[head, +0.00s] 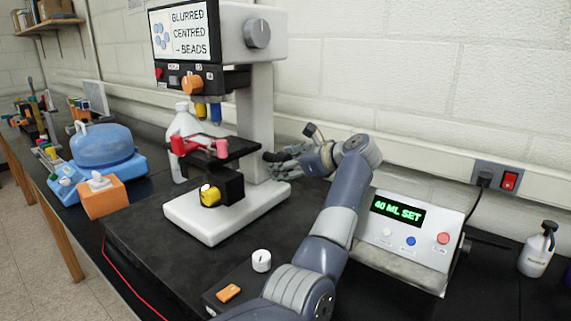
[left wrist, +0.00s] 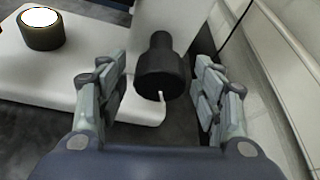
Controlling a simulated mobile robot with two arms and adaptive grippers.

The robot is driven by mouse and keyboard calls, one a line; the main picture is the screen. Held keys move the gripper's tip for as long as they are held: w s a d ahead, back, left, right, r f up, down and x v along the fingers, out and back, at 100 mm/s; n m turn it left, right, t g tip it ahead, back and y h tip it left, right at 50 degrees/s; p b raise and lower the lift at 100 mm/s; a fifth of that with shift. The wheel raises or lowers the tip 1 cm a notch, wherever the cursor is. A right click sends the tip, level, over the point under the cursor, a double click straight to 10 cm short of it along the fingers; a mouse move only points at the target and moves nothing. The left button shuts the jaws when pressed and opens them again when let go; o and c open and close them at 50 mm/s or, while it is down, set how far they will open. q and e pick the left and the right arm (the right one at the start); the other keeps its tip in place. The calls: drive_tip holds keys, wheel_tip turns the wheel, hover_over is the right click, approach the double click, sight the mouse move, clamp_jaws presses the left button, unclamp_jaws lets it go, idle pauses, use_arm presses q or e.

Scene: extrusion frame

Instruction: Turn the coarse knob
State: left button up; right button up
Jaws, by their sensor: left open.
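The white microscope (head: 256,110) stands on the dark bench, its screen reading "BLURRED CENTRED - BEADS". A black stepped knob (left wrist: 160,72) on its side, apparently the coarse knob, shows in the left wrist view. My left gripper (left wrist: 163,100) is open, with one finger on each side of this knob and visible gaps to both. In the head view my left gripper (head: 284,161) is at the right of the microscope column, and its hand partly hides the knob there. My right gripper is not in view.
A grey knob (head: 257,34) is higher on the microscope. A display box (head: 415,243) reading "40 ML SET" stands right of my arm. A white round knob (head: 261,260) is in front. A blue-lidded device (head: 103,147) is at left. The wall is close behind.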

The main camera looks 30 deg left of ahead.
use_arm(q)
drive_tip(key=shift+c, duration=0.2)
drive_tip(key=c, duration=1)
drive_tip(key=shift+r+m+p, duration=0.15)
drive_tip(key=shift+m+p, duration=0.15)
drive_tip(key=shift+p, duration=0.05)
drive_tip(key=shift+m+g+p, duration=0.35)
drive_tip(key=shift+m+g, duration=0.25)
drive_tip(key=o, duration=1)
drive_tip(key=shift+o, duration=0.2)
drive_tip(key=v, duration=1.1)
drive_tip(key=shift+d, duration=0.45)
